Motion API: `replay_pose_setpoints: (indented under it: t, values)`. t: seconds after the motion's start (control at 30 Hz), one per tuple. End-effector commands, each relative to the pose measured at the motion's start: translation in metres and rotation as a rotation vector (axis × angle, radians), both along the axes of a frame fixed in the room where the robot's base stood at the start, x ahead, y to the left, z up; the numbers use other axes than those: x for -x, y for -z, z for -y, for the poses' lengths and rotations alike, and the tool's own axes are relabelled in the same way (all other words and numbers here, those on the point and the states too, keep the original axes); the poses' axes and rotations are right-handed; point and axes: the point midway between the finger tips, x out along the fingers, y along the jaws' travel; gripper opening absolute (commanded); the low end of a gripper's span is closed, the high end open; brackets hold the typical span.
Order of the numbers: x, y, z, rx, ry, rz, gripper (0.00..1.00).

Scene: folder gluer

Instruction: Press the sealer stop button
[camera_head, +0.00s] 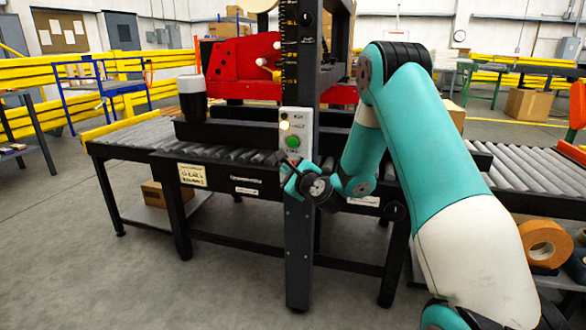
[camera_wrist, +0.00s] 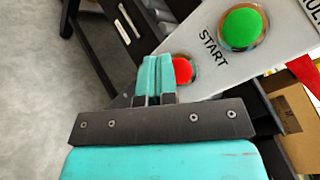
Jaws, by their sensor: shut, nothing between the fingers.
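The sealer's control panel (camera_head: 297,121) is a pale plate on a dark upright post. It carries a green button (camera_head: 292,141), which shows in the wrist view (camera_wrist: 241,27) beside the word START. A red button (camera_wrist: 183,68) sits on the same plate below it, partly hidden behind my fingers. My gripper (camera_head: 288,170) is at the lower end of the panel. In the wrist view its two teal fingers (camera_wrist: 158,70) are shut together and empty, with their tips just beside and over the red button's left part. I cannot tell whether they touch it.
A roller conveyor (camera_head: 140,136) runs left and right behind the post (camera_head: 299,250). A red machine part (camera_head: 240,62) stands above it. An orange tape roll (camera_head: 544,243) lies at the right. The floor at the left front is clear.

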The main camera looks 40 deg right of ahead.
Motion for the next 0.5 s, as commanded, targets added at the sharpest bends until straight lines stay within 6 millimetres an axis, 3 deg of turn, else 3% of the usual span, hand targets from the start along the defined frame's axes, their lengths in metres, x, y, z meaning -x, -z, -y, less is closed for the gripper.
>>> replay_pose_setpoints:
  t: [0.27, 0.5]
  values:
    - [0.001, 0.000, -0.001, 0.000, 0.000, 0.000, 0.00]
    - [0.014, 0.001, -0.018, 0.000, -0.001, -0.001, 0.00]
